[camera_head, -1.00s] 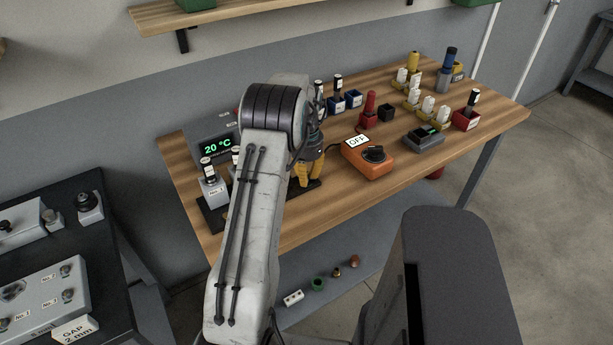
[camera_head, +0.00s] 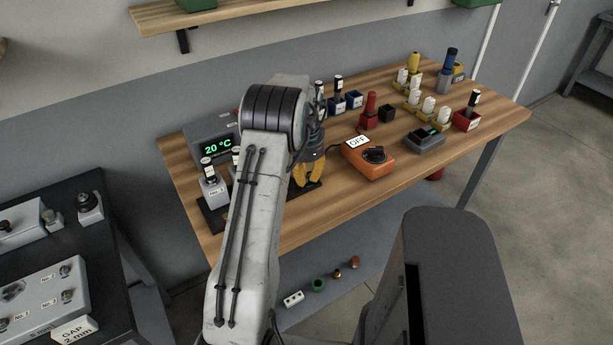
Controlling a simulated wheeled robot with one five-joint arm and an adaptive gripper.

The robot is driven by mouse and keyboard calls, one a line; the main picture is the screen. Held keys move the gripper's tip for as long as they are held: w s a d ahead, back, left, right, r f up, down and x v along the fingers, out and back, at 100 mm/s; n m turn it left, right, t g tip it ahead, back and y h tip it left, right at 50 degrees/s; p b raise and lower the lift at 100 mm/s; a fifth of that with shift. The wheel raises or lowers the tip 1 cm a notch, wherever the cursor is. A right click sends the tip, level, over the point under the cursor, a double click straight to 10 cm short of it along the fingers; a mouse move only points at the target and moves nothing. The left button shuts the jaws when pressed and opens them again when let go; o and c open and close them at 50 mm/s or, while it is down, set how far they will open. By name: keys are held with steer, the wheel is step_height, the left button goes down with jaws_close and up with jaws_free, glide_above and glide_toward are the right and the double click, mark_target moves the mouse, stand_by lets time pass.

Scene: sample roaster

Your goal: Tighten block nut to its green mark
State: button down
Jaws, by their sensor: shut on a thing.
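My gripper (camera_head: 308,182) has yellow fingers and points down over the right end of a black mat (camera_head: 214,219) at the table's front left. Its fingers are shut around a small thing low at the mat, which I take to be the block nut. The nut itself and its green mark are hidden by the fingers and my arm.
A grey unit (camera_head: 212,140) reading 20 °C stands behind the vials. An orange box (camera_head: 368,162) with a black knob and an OFF sign is right of my gripper. Red, blue and yellow holders stand farther back.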

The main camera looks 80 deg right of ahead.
steer(key=shift+w+d, duration=0.1)
steer(key=c, duration=1.2)
jaws_free()
step_height(320, 180, up, 12)
